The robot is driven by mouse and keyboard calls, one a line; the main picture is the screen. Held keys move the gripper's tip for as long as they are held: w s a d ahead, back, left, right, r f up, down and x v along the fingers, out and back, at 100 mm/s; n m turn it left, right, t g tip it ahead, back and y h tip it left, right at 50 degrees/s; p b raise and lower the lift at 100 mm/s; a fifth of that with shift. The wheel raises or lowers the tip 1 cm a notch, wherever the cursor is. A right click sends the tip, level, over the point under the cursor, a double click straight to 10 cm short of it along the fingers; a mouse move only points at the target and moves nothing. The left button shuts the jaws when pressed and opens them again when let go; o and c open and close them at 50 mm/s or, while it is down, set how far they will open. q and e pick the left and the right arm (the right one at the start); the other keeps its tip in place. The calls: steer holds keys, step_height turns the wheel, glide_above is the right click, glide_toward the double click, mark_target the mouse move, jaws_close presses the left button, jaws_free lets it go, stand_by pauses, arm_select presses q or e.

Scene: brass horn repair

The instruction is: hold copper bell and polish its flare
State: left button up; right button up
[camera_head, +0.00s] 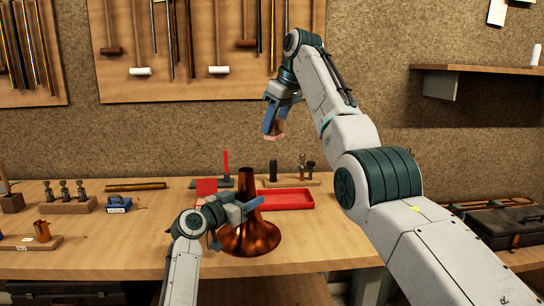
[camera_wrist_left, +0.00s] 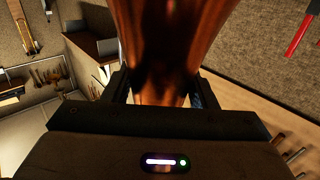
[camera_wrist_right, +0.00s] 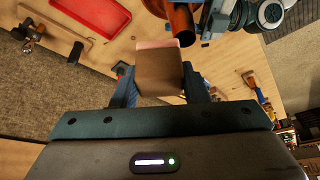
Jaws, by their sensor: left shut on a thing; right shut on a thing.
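The copper bell (camera_head: 250,238) stands flare-down on the bench, its narrow neck upward. My left gripper (camera_head: 248,207) is shut around the neck; the copper fills the space between its fingers in the left wrist view (camera_wrist_left: 165,50). My right gripper (camera_head: 272,128) is raised well above the bench, behind and above the bell, apart from it. It is shut on a small block (camera_wrist_right: 160,70), brownish with a pinkish edge. The block also shows at the fingertips in the head view (camera_head: 276,136).
A red tray (camera_head: 286,206) lies just right of the bell. A stand with a red upright rod (camera_head: 226,165) is behind it. A blue item (camera_head: 118,204), wooden holders (camera_head: 68,206) and a small copper cup (camera_head: 42,231) stand at left. A dark case (camera_head: 510,222) is at right.

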steer(key=shift+s+d+f+n+g+y, duration=0.1)
steer(key=shift+d+f+n+g+y, duration=0.9)
steer(key=shift+f, duration=3.65)
steer(key=shift+w+d+f+n+t+y, duration=0.2)
steer(key=shift+f+n+y, duration=1.65)
steer(key=shift+f, duration=2.8)
steer(key=shift+s+d+f+n+g+y, duration=0.2)
steer(key=shift+d+f+n+g+y, duration=0.85)
steer(key=shift+f, duration=3.6)
steer(key=shift+a+f+n+t, duration=0.5)
steer(key=shift+a+n, duration=0.1)
steer(key=shift+a, duration=0.2)
steer(key=shift+w, duration=0.4)
steer(key=shift+w, duration=0.15)
steer(key=shift+w+d, duration=0.1)
steer(key=shift+w, duration=0.15)
steer(key=shift+s, duration=0.2)
